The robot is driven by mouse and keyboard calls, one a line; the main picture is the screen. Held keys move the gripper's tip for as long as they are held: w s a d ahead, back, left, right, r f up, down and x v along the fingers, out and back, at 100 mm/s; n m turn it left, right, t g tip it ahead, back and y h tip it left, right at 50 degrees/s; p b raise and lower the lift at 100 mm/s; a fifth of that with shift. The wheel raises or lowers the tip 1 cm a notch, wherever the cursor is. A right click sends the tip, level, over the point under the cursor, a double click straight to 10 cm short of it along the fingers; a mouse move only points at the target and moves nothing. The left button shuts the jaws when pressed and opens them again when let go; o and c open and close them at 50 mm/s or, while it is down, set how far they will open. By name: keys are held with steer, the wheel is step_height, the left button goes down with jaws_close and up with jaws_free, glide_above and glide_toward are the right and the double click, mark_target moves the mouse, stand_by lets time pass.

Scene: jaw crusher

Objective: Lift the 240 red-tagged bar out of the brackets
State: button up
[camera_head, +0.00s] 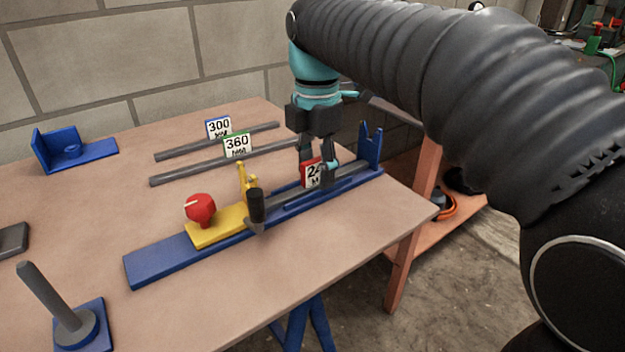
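The red-tagged bar (347,173) is grey. It lies along the blue base rail (160,262), between the yellow bracket (246,185) and the upright blue forked bracket (371,146). Its red-edged tag (311,175) shows "24"; the rest is covered by a finger. My gripper (317,172) points down over the bar's middle, with one finger on each side of the tag area. Whether the fingers press on the bar cannot be told. The bar looks low, in line with the brackets; its near end is partly hidden by a dark upright part (256,206).
The 360 bar (190,173) and the 300 bar (180,149) lie behind on the table. A red knob (201,209) stands on the yellow slide (215,232). A blue angle piece (60,150) and a grey post (47,297) stand left. The table's right edge is near the forked bracket.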

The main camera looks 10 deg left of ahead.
mark_target(316, 159)
jaws_close()
steer(key=shift+r+p, duration=1.25)
steer(key=shift+r, duration=2.25)
